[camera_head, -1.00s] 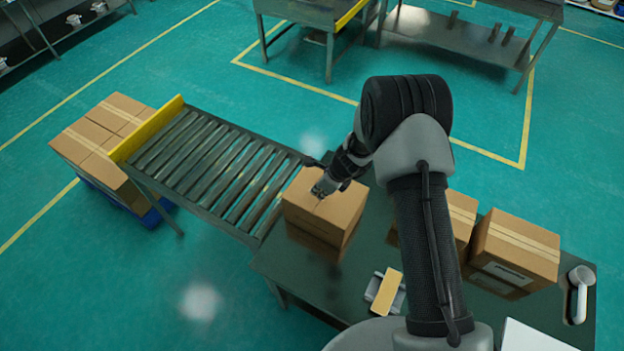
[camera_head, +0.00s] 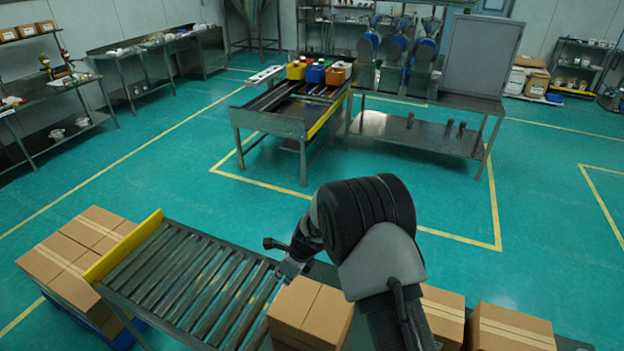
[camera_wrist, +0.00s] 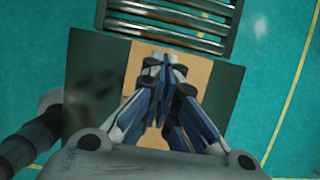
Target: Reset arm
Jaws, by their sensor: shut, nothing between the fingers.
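My gripper (camera_head: 288,270) is near the right end of the roller conveyor, just beyond the upper left of a cardboard box (camera_head: 311,312) in the head view. In the wrist view my gripper (camera_wrist: 168,64) is shut and empty, with its fingertips together. The same box shows below it in the wrist view (camera_wrist: 196,70). I cannot tell the exact height of the gripper above the box.
The roller conveyor (camera_head: 196,287) runs left to stacked boxes (camera_head: 75,258). More boxes (camera_head: 510,328) stand at the lower right. A steel bench (camera_head: 283,123) with coloured containers and a shelf table (camera_head: 420,133) stand further back. Open green floor lies between.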

